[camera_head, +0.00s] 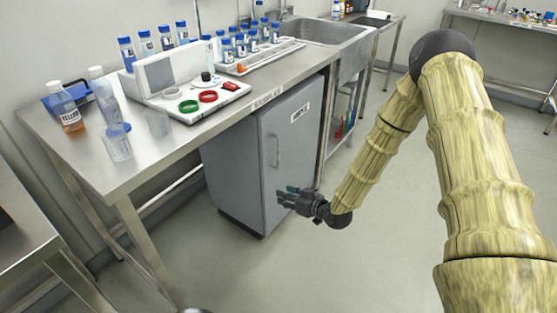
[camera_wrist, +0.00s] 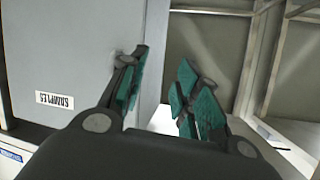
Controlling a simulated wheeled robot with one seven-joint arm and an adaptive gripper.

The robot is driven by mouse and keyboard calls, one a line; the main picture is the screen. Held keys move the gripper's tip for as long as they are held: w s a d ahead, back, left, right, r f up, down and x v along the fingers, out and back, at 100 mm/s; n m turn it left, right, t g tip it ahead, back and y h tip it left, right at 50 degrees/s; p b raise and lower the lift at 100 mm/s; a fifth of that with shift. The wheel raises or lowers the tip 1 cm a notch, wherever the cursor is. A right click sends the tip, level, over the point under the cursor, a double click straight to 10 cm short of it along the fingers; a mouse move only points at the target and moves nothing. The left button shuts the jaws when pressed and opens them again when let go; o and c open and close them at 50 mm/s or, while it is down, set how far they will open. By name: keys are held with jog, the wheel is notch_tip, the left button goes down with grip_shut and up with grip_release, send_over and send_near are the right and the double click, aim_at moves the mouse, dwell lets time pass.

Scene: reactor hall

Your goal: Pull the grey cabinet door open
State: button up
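The grey cabinet (camera_head: 232,178) stands under the steel bench, and its door (camera_head: 292,165) looks closed in the head view. A vertical handle (camera_head: 277,152) is near the door's left edge, with a white label (camera_head: 300,112) at the top. My gripper (camera_head: 281,197) is in front of the door's lower part, below the handle in the picture. In the wrist view the fingers (camera_wrist: 163,62) are apart with nothing seen between them, near the door's edge. The door (camera_wrist: 60,45) fills the left there, with the label (camera_wrist: 55,99) upside down.
The bench top (camera_head: 150,165) above the cabinet holds bottles, beakers and a white instrument (camera_head: 170,75). A bench leg (camera_head: 140,240) stands left of the cabinet, and a sink (camera_head: 310,32) is at the right. The floor (camera_head: 330,270) before the door is clear.

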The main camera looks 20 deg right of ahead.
jog(key=w+d+r+n+t+y+b, duration=0.2)
jog(key=w+d+r+t+b, duration=0.2)
jog(key=w+d+r, duration=0.4)
jog(key=x, duration=0.4)
jog(key=b+x, duration=0.1)
jog(key=x, duration=0.3)
jog(key=f+x, duration=0.1)
jog(key=x, duration=0.3)
jog(key=shift+s+a+b, duration=0.15)
jog(key=shift+a+b, duration=0.15)
jog(key=shift+c, duration=0.2)
grip_shut()
